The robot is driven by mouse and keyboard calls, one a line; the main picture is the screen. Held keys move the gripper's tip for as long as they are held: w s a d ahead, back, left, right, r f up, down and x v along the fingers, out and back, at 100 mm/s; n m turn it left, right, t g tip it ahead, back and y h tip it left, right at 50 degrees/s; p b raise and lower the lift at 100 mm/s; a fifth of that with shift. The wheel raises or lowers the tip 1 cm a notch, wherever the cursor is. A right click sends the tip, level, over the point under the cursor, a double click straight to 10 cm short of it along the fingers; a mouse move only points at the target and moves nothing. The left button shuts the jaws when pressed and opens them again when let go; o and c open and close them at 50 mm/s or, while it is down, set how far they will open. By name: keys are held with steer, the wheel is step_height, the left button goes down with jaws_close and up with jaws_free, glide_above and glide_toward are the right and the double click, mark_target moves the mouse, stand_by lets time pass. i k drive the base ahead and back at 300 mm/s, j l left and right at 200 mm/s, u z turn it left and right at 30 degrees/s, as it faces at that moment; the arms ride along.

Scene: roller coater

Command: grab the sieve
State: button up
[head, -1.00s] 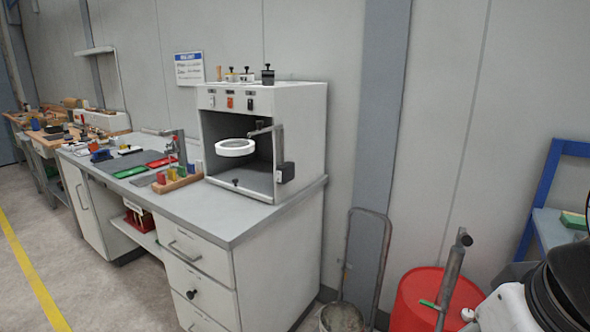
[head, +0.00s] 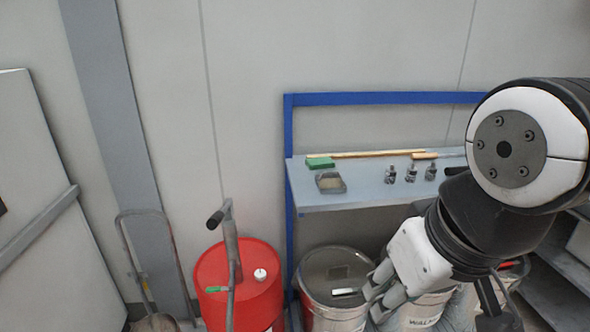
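I cannot make out a sieve for certain in the head view. My gripper (head: 376,290) hangs at the lower right, in front of the metal drums, with its white body above and grey fingers pointing down-left. I cannot tell whether its fingers are open or closed, and I see nothing clearly held in it. My arm hides part of the shelf and the drums on the right.
A blue-framed shelf (head: 340,196) bears a green block (head: 320,163), a grey tray (head: 330,182), small bottles (head: 390,175) and a long wooden stick (head: 370,154). Below stand a red drum (head: 240,290) and a grey drum (head: 328,312).

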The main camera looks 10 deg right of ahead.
mark_target(332, 183)
steer(key=z, duration=0.2)
steer(key=i+l, duration=0.4)
steer(key=i, duration=0.15)
steer(key=i+l, duration=0.35)
steer(key=i, duration=0.25)
